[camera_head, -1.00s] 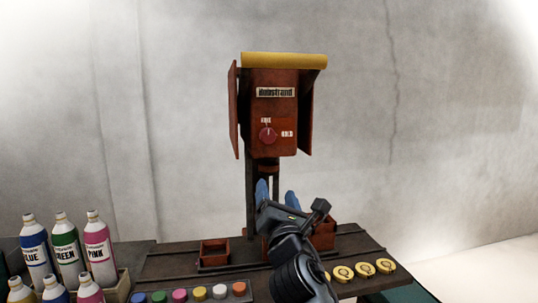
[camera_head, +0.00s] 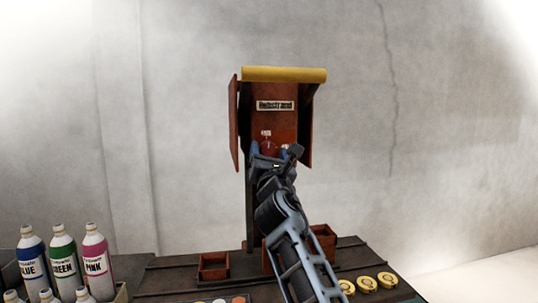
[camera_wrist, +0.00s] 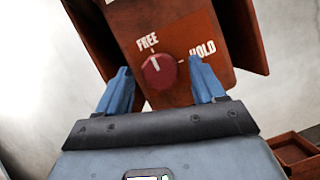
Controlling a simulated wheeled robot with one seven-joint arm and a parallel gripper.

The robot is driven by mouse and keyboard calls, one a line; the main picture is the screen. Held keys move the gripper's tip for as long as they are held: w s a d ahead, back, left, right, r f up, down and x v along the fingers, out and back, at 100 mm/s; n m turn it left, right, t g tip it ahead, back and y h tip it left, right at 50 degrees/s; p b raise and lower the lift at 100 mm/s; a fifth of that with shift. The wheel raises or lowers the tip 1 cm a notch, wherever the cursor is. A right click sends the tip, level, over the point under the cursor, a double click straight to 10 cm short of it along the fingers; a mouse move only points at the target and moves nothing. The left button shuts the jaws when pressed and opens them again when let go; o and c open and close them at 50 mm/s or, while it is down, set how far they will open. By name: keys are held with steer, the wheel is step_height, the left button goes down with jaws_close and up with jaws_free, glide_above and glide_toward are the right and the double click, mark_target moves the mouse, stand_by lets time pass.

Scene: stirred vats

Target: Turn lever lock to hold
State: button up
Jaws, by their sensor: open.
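The lever lock is a round red knob (camera_wrist: 160,71) on the front of a rust-red box (camera_head: 275,122). In the wrist view its white mark points up toward the word FREE, and the word HOLD (camera_wrist: 202,51) stands to its right. The knob also shows in the head view (camera_head: 268,147), partly hidden by my gripper. My gripper (camera_wrist: 163,84) is open, with one blue finger on each side of the knob. I cannot tell whether the fingers touch it. The right finger partly covers the area below HOLD.
Side flaps (camera_head: 234,125) flank the box, under a yellow top roll (camera_head: 284,74). Below, a dark bench holds small red trays (camera_head: 213,266) and yellow discs (camera_head: 367,283). Paint bottles (camera_head: 63,262) stand at the left. The wall behind is bare.

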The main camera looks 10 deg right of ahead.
steer(key=c, duration=1.1)
steer(key=shift+o, duration=0.2)
steer(key=shift+m, duration=0.4)
steer(key=m+h+b, duration=0.2)
steer(key=m, duration=0.1)
steer(key=shift+a+m+g, duration=0.1)
steer(key=shift+m+g, duration=0.2)
steer(key=shift+g, duration=0.1)
steer(key=m+g+h, duration=0.1)
steer(key=m, duration=0.2)
steer(key=m+g+h, duration=0.1)
steer(key=m, duration=0.3)
steer(key=shift+r+b, duration=0.2)
steer(key=shift+b, duration=0.2)
steer(key=m+g+p, duration=0.1)
steer(key=m, duration=0.1)
steer(key=m+g, duration=0.1)
steer(key=m, duration=0.2)
steer(key=shift+a+r+m+p, duration=0.1)
steer(key=shift+r+m+p, duration=0.1)
steer(key=shift+m+p, duration=0.15)
steer(key=shift+m+g+p, duration=0.9)
steer(key=shift+m, duration=0.95)
steer(key=shift+f, duration=0.1)
